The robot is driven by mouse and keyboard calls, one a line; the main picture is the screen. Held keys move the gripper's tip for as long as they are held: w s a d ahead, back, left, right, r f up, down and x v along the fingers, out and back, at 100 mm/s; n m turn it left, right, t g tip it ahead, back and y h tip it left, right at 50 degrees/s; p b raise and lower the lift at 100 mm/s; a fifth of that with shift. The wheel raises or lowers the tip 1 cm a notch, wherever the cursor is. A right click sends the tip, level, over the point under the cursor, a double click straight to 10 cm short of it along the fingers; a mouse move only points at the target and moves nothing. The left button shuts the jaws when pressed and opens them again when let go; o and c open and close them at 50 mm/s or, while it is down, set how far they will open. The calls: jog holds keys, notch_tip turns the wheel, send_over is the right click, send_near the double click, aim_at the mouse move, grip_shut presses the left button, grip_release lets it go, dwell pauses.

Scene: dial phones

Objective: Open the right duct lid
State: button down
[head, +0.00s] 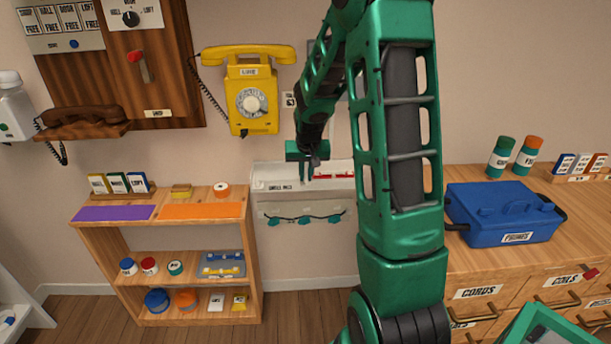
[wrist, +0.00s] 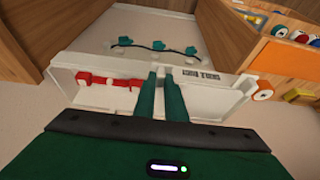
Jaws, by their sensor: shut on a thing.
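The white cable duct (head: 272,182) is on the wall above the low floor strip, left of my arm. It also shows upside down in the wrist view (wrist: 225,100). A red piece (wrist: 110,80) shows in the duct's open right part, at the left of the wrist view. My gripper (head: 308,172) is at the middle of the duct, fingers pointing down. In the wrist view its two green fingers (wrist: 162,75) are close together with a thin gap. They are shut on a white part, apparently the right duct lid; the grip itself is mostly hidden by the fingers.
A cable with teal clips (head: 303,218) runs just below the duct. A wooden shelf (head: 100,235) stands to the left. A yellow phone (head: 250,95) hangs above. A drawer cabinet with a blue case (head: 505,212) stands to the right.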

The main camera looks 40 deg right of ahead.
jog(key=c, duration=1.8)
grip_release()
jog(key=v, duration=1)
jog(key=shift+r, duration=0.3)
jog(key=shift+s+a, duration=0.1)
jog(key=s+a+g+y, duration=0.1)
jog(key=s+a, duration=0.4)
jog(key=s, duration=1.1)
jog(key=s+a+r+g+y, duration=0.1)
jog(key=s+a, duration=0.4)
jog(key=s, duration=1)
jog(key=shift+s+g+y, duration=0.35)
jog(key=shift+g+y, duration=0.05)
jog(key=shift+g, duration=0.4)
